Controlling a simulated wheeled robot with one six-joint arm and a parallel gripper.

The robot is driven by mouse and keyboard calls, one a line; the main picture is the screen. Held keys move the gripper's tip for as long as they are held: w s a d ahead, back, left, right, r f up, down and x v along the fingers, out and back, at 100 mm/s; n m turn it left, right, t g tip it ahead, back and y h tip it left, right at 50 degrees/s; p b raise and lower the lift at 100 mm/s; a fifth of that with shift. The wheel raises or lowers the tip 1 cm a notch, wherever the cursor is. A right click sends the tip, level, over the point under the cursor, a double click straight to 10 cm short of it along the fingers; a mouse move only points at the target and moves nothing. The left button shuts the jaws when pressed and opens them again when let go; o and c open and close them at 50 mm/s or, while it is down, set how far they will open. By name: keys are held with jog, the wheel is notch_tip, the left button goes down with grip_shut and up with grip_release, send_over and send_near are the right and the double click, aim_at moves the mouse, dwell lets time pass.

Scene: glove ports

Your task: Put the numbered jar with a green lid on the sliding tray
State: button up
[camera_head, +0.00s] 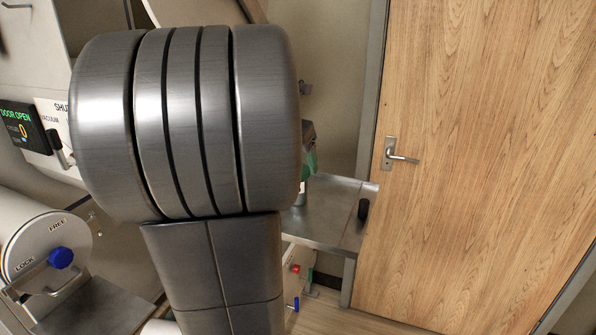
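No numbered jar with a green lid can be made out. A green object (311,162), partly hidden behind my arm, shows above a metal bench at the centre right; I cannot tell what it is. A grey metal surface (98,308) lies at the lower left below a round port door; I cannot tell whether it is the sliding tray. My own large arm link covers the middle of the view. My gripper does not show.
The round door (45,240) is marked LOCK and FREE and has a blue knob (60,257). A display (22,130) reads DOOR OPEN. The metal bench (325,218) carries a small black object (363,208). A wooden door (480,150) fills the right side.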

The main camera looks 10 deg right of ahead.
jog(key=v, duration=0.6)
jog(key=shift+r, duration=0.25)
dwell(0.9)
